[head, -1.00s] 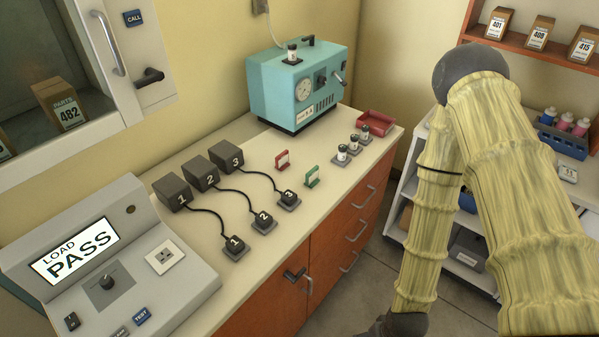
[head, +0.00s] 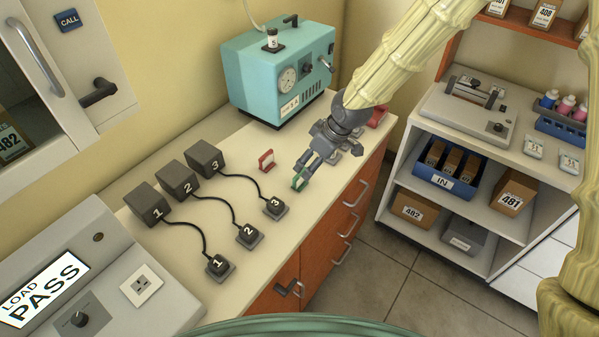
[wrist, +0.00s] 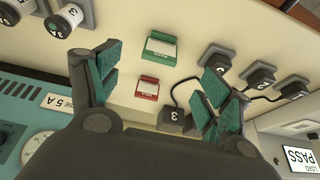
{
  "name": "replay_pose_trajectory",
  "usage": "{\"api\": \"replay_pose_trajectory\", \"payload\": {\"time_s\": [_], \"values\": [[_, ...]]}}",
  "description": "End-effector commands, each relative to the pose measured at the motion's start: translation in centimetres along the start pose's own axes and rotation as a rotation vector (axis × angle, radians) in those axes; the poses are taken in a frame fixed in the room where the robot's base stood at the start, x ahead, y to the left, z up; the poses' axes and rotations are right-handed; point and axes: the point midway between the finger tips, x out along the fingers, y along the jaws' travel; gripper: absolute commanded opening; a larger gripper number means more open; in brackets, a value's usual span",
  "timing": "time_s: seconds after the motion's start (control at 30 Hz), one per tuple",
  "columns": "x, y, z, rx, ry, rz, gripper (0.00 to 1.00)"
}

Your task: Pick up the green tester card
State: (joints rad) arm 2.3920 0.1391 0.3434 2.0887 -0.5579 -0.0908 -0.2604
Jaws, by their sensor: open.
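The green tester card (head: 299,183) stands on the cream countertop, close by the fingertips of my gripper (head: 304,170) in the head view. In the wrist view the green card (wrist: 161,48) shows ahead, between the spread fingers of my gripper (wrist: 160,85) and beyond their tips. My gripper is open and empty. A red tester card (head: 266,161) stands to the left of the green one on the counter. It also shows in the wrist view (wrist: 147,88), nearer to my gripper than the green card.
A teal machine (head: 275,70) stands behind. Small jars (wrist: 62,22) are near my gripper. A PASS display (head: 42,290) is at lower left.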

Motion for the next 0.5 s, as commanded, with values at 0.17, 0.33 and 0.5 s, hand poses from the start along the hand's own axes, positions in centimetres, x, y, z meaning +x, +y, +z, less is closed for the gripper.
{"api": "replay_pose_trajectory", "payload": {"time_s": [0.17, 0.33, 0.5], "values": [[1.4, -0.2, -0.6, -0.014, -0.003, -0.002, 0.79], [3.6, -0.4, -0.8, -0.016, -0.002, -0.004, 0.79], [5.1, -0.4, -0.8, -0.015, -0.001, -0.003, 0.79]]}}
